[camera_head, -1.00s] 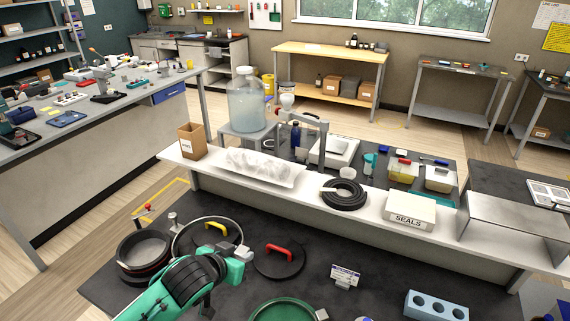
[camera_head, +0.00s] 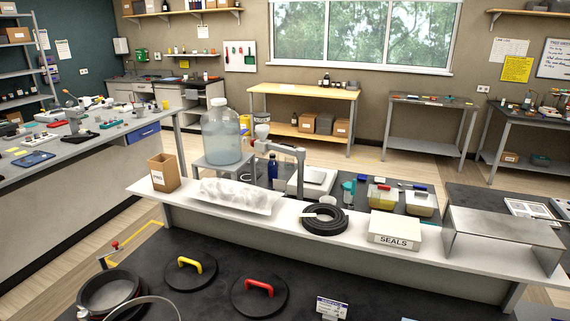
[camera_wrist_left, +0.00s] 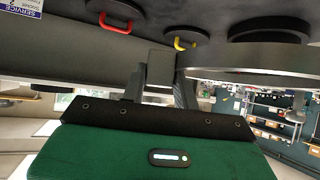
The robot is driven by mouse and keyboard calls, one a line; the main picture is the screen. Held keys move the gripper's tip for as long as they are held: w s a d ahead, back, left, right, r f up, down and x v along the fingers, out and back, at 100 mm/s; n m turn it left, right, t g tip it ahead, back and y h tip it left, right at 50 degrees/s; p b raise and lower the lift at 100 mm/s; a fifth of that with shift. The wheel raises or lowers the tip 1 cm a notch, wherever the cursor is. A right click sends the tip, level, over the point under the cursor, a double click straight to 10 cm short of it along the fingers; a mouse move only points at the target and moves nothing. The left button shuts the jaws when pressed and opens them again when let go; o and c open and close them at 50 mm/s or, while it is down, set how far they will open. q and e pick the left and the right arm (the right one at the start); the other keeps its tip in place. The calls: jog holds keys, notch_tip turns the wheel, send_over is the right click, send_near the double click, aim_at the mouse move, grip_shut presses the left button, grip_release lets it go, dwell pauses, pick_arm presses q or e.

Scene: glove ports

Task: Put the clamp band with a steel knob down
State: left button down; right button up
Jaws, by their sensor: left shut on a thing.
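The clamp band is a thin grey ring whose upper arc (camera_head: 145,298) shows at the bottom left of the head view, cut off by the frame edge. A small pale piece (camera_head: 83,312) at its left end may be the steel knob. In the left wrist view the band (camera_wrist_left: 255,73) is a broad grey curved strip reaching to the right. My left gripper (camera_wrist_left: 162,78) is shut on the band there and is outside the head view. The band appears held above the dark bench; the exact gap is hard to tell. My right gripper is in neither view.
A dark lid with a yellow handle (camera_head: 183,265) and one with a red handle (camera_head: 260,288) lie on the dark bench, near a round dark-rimmed vessel (camera_head: 109,292). A raised white shelf (camera_head: 270,222) behind carries a SEALS box (camera_head: 395,230) and black hose coils (camera_head: 325,219).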

pick_arm(q)
jog(key=shift+s+a+f, duration=0.1)
jog(key=shift+s+f, duration=0.7)
jog(key=shift+f, duration=0.05)
